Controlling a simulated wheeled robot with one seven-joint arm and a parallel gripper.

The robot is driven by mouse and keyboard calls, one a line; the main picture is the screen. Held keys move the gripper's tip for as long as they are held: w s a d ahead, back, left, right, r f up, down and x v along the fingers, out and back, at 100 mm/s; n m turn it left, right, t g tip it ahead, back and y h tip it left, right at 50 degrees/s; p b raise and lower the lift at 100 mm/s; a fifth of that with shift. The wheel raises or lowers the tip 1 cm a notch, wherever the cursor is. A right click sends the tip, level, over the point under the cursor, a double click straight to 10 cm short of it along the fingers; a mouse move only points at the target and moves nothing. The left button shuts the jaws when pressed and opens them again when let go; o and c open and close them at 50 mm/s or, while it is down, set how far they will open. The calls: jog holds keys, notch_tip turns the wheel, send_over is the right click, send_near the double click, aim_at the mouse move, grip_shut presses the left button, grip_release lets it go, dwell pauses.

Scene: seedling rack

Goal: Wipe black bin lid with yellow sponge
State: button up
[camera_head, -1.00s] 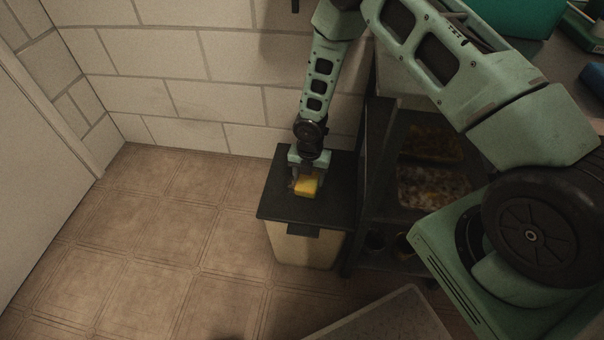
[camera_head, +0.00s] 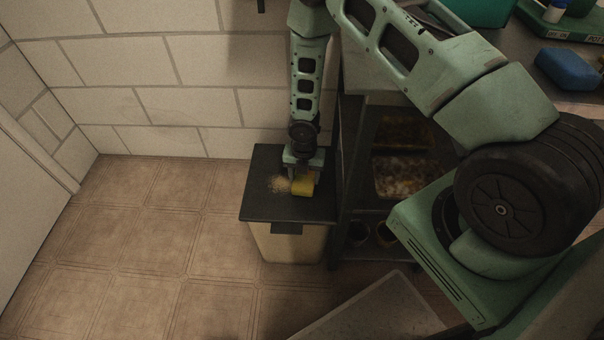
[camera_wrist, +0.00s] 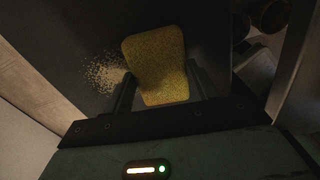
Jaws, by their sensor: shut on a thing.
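The black bin lid (camera_head: 262,209) lies flat on the cream bin (camera_head: 290,246), against the tiled wall. A patch of tan crumbs (camera_head: 279,184) is on the lid, left of the sponge; it also shows in the wrist view (camera_wrist: 103,74). My gripper (camera_head: 304,176) points down over the right half of the lid, shut on the yellow sponge (camera_head: 302,187). In the wrist view the sponge (camera_wrist: 156,65) sits between the two dark fingers (camera_wrist: 158,92). Whether its underside touches the lid I cannot tell.
A dark shelf rack (camera_head: 352,190) stands close right of the bin, holding trays (camera_head: 400,176) and pots (camera_head: 385,234). A blue object (camera_head: 570,68) lies on the bench at upper right. The tiled floor (camera_head: 150,240) left of the bin is clear.

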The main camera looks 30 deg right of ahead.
aim_at(283, 184)
jog(key=shift+w+a+p, duration=0.15)
jog(key=shift+w+a, duration=0.4)
jog(key=shift+a, duration=0.3)
jog(key=shift+w+a+p, duration=0.15)
jog(key=shift+w+a, duration=0.4)
jog(key=shift+a, duration=0.25)
jog(key=shift+w+a+f, duration=0.1)
jog(key=shift+w+a, duration=0.45)
jog(key=shift+a, duration=0.3)
jog(key=shift+w+a, duration=0.55)
jog(key=shift+a, duration=0.25)
jog(key=shift+w+a, duration=0.55)
jog(key=shift+a, duration=0.25)
jog(key=shift+w+a, duration=0.5)
jog(key=shift+a, duration=0.25)
jog(key=shift+b, duration=0.3)
jog(key=shift+d, duration=0.1)
